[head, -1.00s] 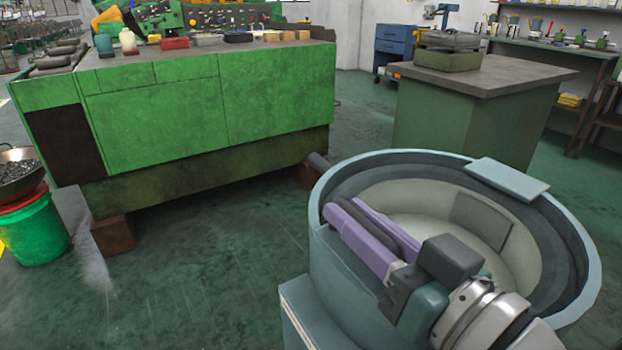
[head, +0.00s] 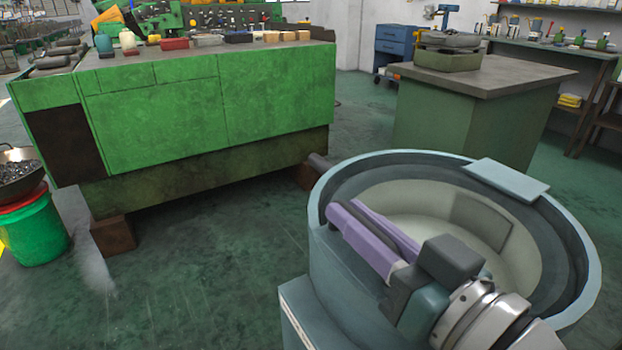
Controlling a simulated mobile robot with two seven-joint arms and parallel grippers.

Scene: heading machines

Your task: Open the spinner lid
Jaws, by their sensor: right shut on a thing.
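The spinner is a round blue-grey tub (head: 322,245) at the lower right of the head view. Its pale, bowl-like inside (head: 400,205) shows from above, and I cannot make out a separate lid. A flat light-blue plate (head: 507,179) lies across the rim at the back right. My right gripper (head: 347,208) reaches in from the lower right, its purple fingers lying over the tub with their tips by the left inner rim. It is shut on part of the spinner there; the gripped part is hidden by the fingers. My left gripper is not in view.
A long green machine cabinet (head: 270,95) stands at the back left. A green bench (head: 465,125) stands behind the spinner. A green bucket (head: 35,235) is at the far left. The floor (head: 210,265) between the cabinet and spinner is clear.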

